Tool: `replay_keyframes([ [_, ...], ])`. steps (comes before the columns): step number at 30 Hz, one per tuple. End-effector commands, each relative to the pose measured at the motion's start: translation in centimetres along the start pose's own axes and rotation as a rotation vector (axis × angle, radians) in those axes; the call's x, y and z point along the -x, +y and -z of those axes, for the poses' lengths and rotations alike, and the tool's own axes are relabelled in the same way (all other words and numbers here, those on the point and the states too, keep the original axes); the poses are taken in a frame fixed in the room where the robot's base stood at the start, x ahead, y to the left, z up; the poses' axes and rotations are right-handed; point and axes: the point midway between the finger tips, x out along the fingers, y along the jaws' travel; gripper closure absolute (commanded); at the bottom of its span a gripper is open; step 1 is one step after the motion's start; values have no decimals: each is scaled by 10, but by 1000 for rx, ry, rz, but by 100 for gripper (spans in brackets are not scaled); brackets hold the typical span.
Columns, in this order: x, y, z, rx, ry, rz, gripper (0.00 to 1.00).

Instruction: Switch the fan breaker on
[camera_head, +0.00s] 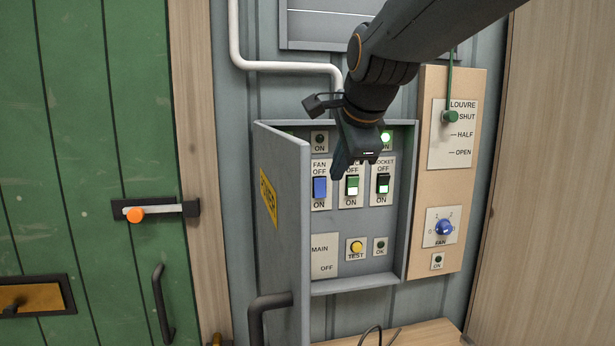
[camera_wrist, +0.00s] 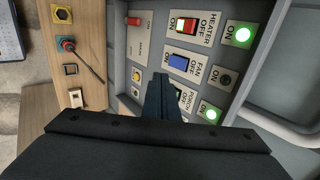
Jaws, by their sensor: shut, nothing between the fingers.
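The fan breaker is a blue rocker (camera_head: 319,187) on a white plate, with OFF above it and ON below. It also shows in the wrist view (camera_wrist: 183,61). Its lamp (camera_head: 319,139) is dark, and is dark in the wrist view (camera_wrist: 224,80) too. My gripper (camera_head: 338,174) is shut and empty, pointing into the box just right of the blue rocker and in front of the porch plate. In the wrist view its dark fingers (camera_wrist: 161,92) are together, near the fan and porch plates. I cannot tell whether they touch anything.
The porch rocker (camera_head: 352,186) is green, the socket rocker (camera_head: 383,184) black. The red heater rocker (camera_wrist: 186,25) has a lit lamp (camera_wrist: 243,35). The grey box door (camera_head: 285,230) stands open at left. A yellow test button (camera_head: 356,247) sits below; a fan knob (camera_head: 443,227) is right.

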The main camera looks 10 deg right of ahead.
Motion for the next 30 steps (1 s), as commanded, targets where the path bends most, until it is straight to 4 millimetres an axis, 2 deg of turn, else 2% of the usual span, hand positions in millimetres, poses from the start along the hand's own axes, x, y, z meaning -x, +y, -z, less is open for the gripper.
replay_keyframes([
  [10, -22, 1, 0, 0, 0, 2, 100],
  [22, -95, 1, 0, 1, 0, -5, 100],
  [30, -116, -20, 0, 0, 0, -1, 100],
])
